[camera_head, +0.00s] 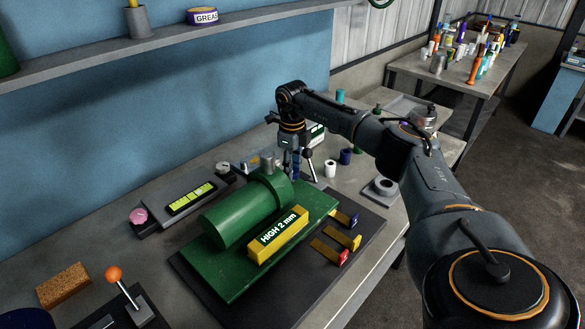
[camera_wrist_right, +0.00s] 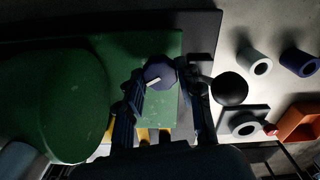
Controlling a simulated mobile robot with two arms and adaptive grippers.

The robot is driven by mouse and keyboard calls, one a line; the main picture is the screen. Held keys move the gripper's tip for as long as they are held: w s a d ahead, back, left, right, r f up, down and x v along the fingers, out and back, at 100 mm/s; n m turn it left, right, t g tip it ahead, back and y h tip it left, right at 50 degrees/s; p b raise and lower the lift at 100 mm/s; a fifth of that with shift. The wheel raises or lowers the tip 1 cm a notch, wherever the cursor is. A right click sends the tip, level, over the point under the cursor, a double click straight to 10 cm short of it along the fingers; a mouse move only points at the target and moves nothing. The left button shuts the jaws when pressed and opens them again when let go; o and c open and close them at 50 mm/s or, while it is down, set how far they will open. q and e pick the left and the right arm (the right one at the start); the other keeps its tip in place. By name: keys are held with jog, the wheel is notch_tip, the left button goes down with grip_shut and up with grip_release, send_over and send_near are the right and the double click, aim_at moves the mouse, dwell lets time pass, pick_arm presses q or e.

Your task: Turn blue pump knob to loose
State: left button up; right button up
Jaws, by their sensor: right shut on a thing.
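The blue pump knob (camera_wrist_right: 159,72) is a dark blue, many-sided knob with a white pointer mark, on the green plate (camera_wrist_right: 112,55) in the right wrist view. My right gripper (camera_wrist_right: 168,78) has its fingers on both sides of the knob and is shut on it. In the head view my right gripper (camera_head: 296,160) reaches down behind the green pump cylinder (camera_head: 240,212), and the knob is hidden or too small to tell there. A black ball-ended lever (camera_wrist_right: 229,88) stands right beside the right finger in the wrist view. My left gripper is not in view.
White (camera_head: 330,169) and blue (camera_head: 346,156) cylinders stand to the right. An orange-knobbed lever (camera_head: 120,285) is at the near left.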

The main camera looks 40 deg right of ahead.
dwell(0.4)
jog(key=o, duration=1.2)
jog(key=shift+c, duration=0.2)
jog(key=shift+r, duration=0.1)
notch_tip(320, 180, up, 12)
